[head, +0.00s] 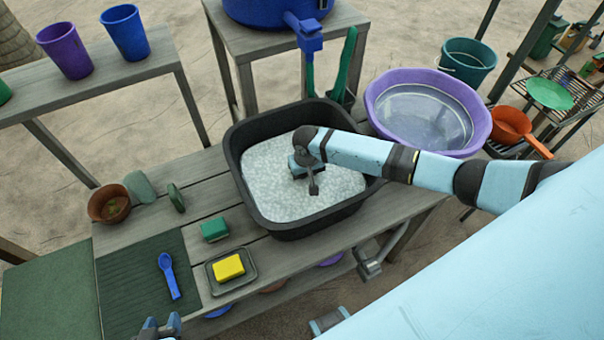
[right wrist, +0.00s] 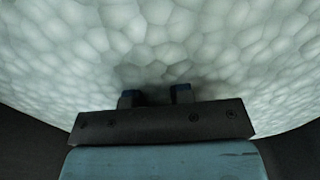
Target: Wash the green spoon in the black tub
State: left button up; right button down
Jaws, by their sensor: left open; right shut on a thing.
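The black tub (head: 246,200) stands on the wooden bench, filled with pale foam (head: 270,180). My right gripper (head: 311,185) reaches down into the tub, its tips at or in the foam. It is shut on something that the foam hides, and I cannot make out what. The foam also fills the right wrist view, with the right fingertips (right wrist: 154,96) sunk into it. I cannot identify the green spoon in either view. My left gripper (head: 160,325) is open and empty at the bottom edge of the head view, near the front of the dark green mat (head: 130,270).
A blue spoon (head: 168,275) lies on the mat. A yellow sponge (head: 228,267) in a dish and a green sponge (head: 214,230) are left of the tub. A purple basin (head: 475,110) of water stands right of it. Upright green items (head: 346,60) stand behind it.

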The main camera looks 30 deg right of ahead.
jog(key=shift+w+a, duration=0.3)
jog(key=shift+a, duration=0.3)
jog(key=shift+w+a, duration=0.25)
jog(key=shift+a, duration=0.35)
jog(key=shift+s+d+p, duration=0.15)
jog(key=shift+d+p, duration=0.2)
jog(key=shift+p, duration=0.25)
jog(key=shift+s+d, duration=0.15)
jog(key=shift+d, duration=0.1)
